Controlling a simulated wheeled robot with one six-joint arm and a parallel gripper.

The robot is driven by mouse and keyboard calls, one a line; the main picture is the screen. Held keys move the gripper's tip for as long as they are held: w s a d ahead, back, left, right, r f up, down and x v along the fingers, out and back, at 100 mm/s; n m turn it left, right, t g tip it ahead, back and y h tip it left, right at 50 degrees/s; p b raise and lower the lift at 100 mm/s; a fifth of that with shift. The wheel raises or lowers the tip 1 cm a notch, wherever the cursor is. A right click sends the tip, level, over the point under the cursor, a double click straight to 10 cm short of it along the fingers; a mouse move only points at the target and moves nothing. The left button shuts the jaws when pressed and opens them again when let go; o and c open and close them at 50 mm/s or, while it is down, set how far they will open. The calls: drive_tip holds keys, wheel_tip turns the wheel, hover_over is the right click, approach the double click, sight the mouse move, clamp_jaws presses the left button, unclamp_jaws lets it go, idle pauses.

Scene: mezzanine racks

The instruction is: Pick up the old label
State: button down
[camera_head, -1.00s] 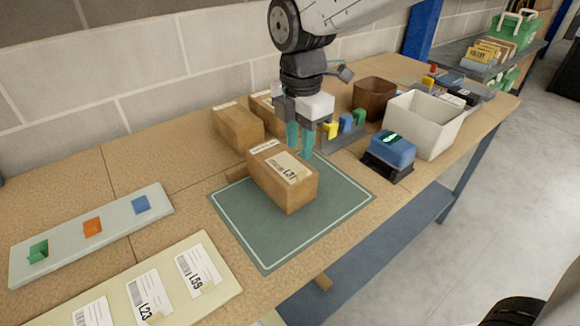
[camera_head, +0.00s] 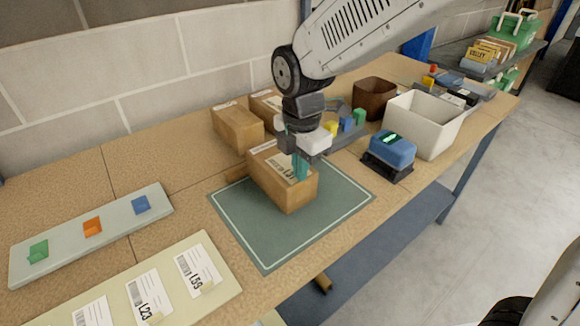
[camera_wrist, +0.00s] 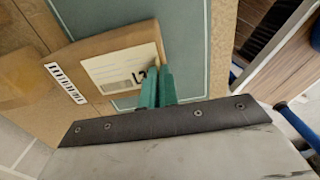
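The old label (camera_head: 284,165) is a white printed sticker on top of a brown cardboard box (camera_head: 290,197). The box stands on the green mat (camera_head: 318,218). In the wrist view the label (camera_wrist: 120,70) lies flat on the box, its printed code partly covered. My gripper (camera_head: 300,176) points down at the label's near right end. In the wrist view its teal fingers (camera_wrist: 158,88) are close together over that end of the label. They hide its edge, so I cannot tell whether they pinch it.
A cream sheet with several labels (camera_head: 222,255) and a pale strip with coloured pieces (camera_head: 112,226) lie at left. Two boxes (camera_head: 238,127) stand behind. A blue device (camera_head: 392,149), white bin (camera_head: 424,122) and brown bin (camera_head: 374,98) stand at right.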

drive_tip(key=shift+r, duration=0.1)
drive_tip(key=shift+r, duration=0.55)
drive_tip(key=s+d+r, duration=0.1)
drive_tip(key=s+r, duration=0.2)
drive_tip(key=s, duration=0.5)
drive_tip(key=s+d+r, duration=0.2)
drive_tip(key=s+r, duration=0.1)
drive_tip(key=s, duration=0.4)
drive_tip(key=shift+s+r, duration=0.35)
